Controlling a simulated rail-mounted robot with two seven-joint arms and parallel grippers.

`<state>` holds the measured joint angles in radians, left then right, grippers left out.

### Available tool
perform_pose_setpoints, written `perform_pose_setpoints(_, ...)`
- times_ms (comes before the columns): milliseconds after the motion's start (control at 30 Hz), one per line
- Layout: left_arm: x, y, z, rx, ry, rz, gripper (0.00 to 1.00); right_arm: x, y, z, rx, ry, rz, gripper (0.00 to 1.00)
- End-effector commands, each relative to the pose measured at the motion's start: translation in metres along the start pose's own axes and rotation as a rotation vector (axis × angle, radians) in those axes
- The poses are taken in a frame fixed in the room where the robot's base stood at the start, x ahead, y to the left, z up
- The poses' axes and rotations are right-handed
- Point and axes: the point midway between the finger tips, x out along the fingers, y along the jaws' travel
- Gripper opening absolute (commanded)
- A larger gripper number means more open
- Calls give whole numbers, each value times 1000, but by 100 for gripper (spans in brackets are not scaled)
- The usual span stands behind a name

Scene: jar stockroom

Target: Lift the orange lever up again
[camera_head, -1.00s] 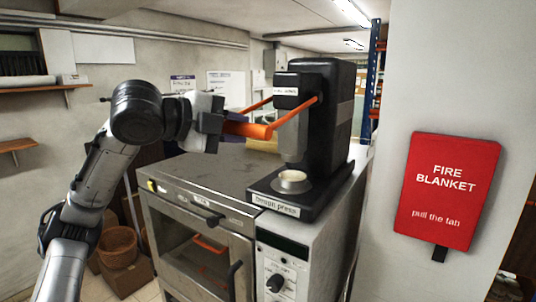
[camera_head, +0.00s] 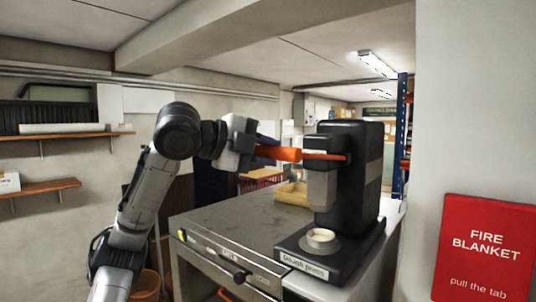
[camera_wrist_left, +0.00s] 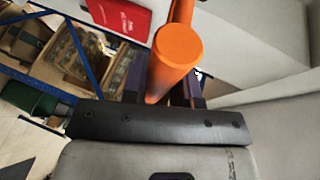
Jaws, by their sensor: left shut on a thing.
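The black press (camera_head: 358,165) stands on the metal oven top, with a label on its base. Its orange lever (camera_head: 322,157) reaches left from the press and lies nearly level. My left gripper (camera_head: 262,152) is shut around the thick orange handle at the lever's outer end. In the left wrist view the round end of the orange handle (camera_wrist_left: 176,48) sits between the dark fingers. A small round dish with something pale in it (camera_head: 321,238) stands on the press base, below the grey ram (camera_head: 321,190). My right gripper is not in view.
The metal oven top (camera_head: 225,222) is bare left of the press. A yellowish tray (camera_head: 292,193) lies behind. A red fire blanket box (camera_head: 485,245) hangs on the wall at the right. Wooden shelves (camera_head: 55,136) are on the left wall.

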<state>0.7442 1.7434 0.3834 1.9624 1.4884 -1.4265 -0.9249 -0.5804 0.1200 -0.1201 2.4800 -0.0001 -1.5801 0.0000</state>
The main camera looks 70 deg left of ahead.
Motion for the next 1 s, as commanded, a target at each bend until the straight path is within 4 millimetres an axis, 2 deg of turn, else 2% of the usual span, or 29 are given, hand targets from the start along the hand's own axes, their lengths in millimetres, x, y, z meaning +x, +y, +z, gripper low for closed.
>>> perform_pose_setpoints(167, -2, -5, 2, -3, -3, -16, 0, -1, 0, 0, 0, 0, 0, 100)
perform_pose_setpoints(200, -2, -5, 2, -3, -4, -17, 30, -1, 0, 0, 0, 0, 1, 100)
perform_pose_setpoints(433, -2, -4, 1, -3, -3, -12, 52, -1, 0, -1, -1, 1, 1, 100)
perform_pose_setpoints(767, -6, -2, 1, -2, -1, -10, 52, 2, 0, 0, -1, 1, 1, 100)
perform_pose_setpoints(867, -18, -1, 1, -1, -3, -12, 52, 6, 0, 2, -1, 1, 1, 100)
perform_pose_setpoints(1000, -44, 0, 1, -1, -4, -13, 52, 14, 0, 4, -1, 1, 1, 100)
